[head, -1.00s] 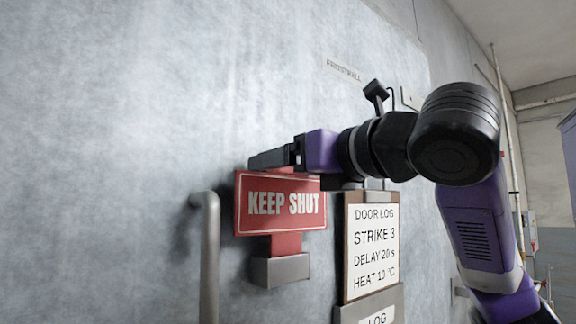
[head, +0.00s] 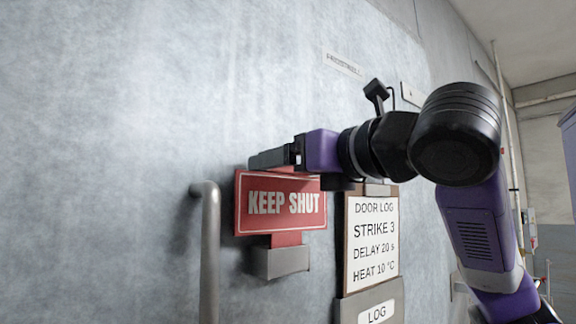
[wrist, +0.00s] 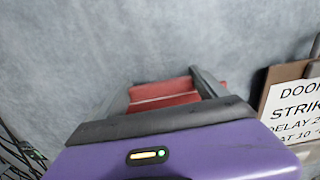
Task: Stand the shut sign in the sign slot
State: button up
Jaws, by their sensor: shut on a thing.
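The red KEEP SHUT sign (head: 281,205) is upright in front of the door face in the head view. Its red stem goes down to the small grey sign slot (head: 280,262), and the stem's lower end is hidden behind the slot's front. My gripper (head: 272,160) is shut on the sign's top edge. In the wrist view the red sign (wrist: 165,92) lies between the two fingers of my gripper (wrist: 163,82). The wrist view does not show the slot.
A grey door handle (head: 208,250) stands left of the sign. A DOOR LOG board (head: 371,240) sits in a grey LOG holder (head: 375,308) close on the right. The frosted door face (head: 120,150) is bare above and left.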

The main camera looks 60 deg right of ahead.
jog(key=shift+f+b, duration=0.6)
jog(key=shift+f, duration=0.2)
dwell(0.4)
jog(key=o, duration=1.1)
